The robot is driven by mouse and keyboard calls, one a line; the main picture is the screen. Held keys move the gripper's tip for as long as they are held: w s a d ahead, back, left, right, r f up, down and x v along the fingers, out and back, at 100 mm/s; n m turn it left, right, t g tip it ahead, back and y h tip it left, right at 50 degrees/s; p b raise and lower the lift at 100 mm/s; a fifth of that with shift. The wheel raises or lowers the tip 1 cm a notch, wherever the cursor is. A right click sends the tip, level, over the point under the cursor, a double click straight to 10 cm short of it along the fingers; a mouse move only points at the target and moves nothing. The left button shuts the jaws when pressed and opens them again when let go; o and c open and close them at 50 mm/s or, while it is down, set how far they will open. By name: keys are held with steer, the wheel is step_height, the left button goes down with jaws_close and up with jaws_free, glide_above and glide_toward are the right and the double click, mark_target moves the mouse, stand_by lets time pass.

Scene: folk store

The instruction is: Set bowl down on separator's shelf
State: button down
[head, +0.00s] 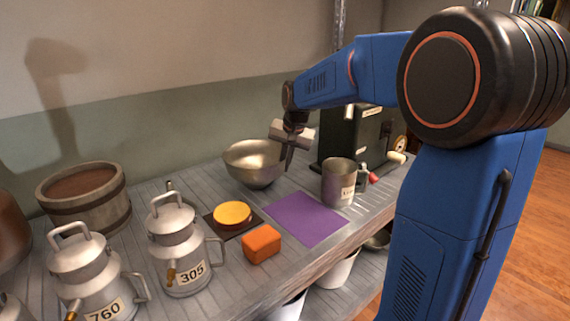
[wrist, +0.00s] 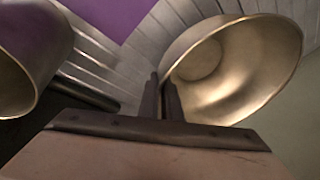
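A metal bowl (head: 250,176) is near the back of the slatted counter, left of my gripper (head: 288,165). In the wrist view, the bowl (wrist: 240,70) shows its inside on the right. My gripper (wrist: 162,82) has its two fingers close together at the bowl's near rim, and looks shut on that rim. I cannot tell whether the bowl's base touches the counter. A dark machine (head: 350,137) with a crank handle, likely the separator, stands right of the gripper. My arm hides part of it, and I cannot make out its shelf clearly.
A metal mug (head: 338,183) stands in front of the machine. A purple mat (head: 305,219) lies clear. An orange block (head: 262,244), a yellow disc (head: 233,214) on a dark square, labelled cans (head: 178,246) and a wooden tub (head: 85,200) fill the left. White buckets (head: 337,273) stand below.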

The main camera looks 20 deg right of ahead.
steer(key=c, duration=2)
jaws_free()
steer(key=shift+f, duration=0.15)
steer(key=a+v, duration=0.1)
steer(key=v, duration=1.1)
steer(key=s+f+n, duration=0.2)
steer(key=s+f, duration=0.3)
steer(key=s, duration=0.6)
steer(key=s+a+f+n, duration=0.1)
steer(key=s+f, duration=0.4)
steer(key=s, duration=0.7)
steer(key=s+a+f+n+t, duration=0.1)
steer(key=s+f+n, duration=0.3)
steer(key=s, duration=0.7)
steer(key=shift+s+a+f+h, duration=0.1)
steer(key=shift+s+f+h, duration=0.15)
steer(key=shift+f, duration=0.55)
